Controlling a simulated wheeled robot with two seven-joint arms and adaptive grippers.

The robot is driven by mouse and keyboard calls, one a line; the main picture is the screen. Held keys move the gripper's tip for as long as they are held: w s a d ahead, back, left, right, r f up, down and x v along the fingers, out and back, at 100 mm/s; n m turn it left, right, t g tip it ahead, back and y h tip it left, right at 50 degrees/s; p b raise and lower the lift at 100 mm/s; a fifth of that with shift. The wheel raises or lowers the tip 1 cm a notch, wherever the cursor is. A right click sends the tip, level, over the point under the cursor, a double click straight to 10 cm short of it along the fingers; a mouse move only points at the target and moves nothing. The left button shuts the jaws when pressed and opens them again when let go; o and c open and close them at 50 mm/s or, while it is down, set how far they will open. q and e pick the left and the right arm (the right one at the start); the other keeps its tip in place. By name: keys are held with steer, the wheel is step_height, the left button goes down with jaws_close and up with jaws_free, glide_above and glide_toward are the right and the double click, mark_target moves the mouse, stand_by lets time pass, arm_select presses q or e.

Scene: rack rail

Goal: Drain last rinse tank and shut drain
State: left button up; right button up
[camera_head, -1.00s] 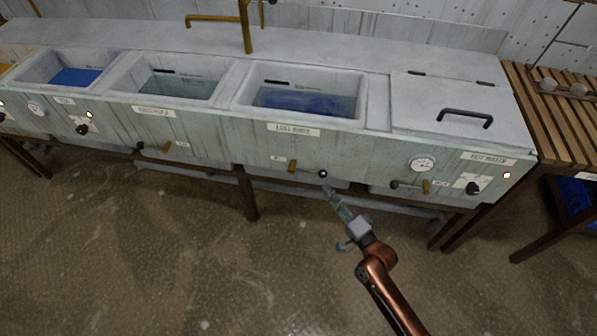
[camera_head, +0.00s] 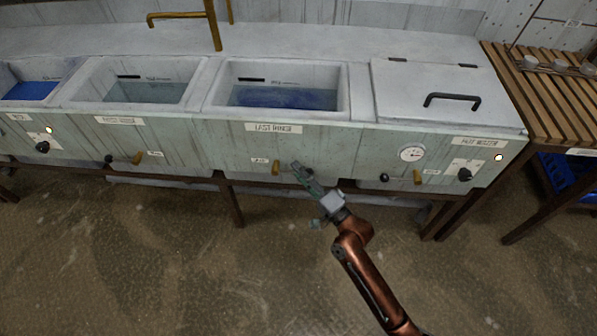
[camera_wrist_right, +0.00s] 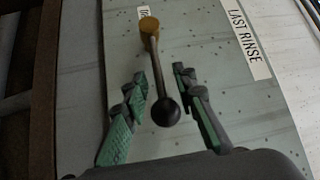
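The last rinse tank (camera_head: 352,92) is the open basin in the middle of the bench, with blue-tinted water (camera_head: 285,97) in it. Its label reads LAST RINSE (camera_head: 273,128). Below, on the front panel, is the drain valve with a brass pivot (camera_head: 275,168). In the right wrist view its lever ends in a black ball knob (camera_wrist_right: 166,111). My right gripper (camera_head: 300,172) is at the lever; in the wrist view its two green-padded fingers (camera_wrist_right: 160,100) stand apart on either side of the knob, with gaps showing. My left gripper is not in view.
Left of it is another rinse tank (camera_head: 72,101) with its own brass valve (camera_head: 137,158). Right is a lidded tank (camera_head: 376,118) with a gauge (camera_head: 411,154), valve (camera_head: 417,177) and knob (camera_head: 464,174). A slatted wooden table (camera_head: 540,95) stands at right. The floor in front is clear.

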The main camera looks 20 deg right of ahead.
jaws_close()
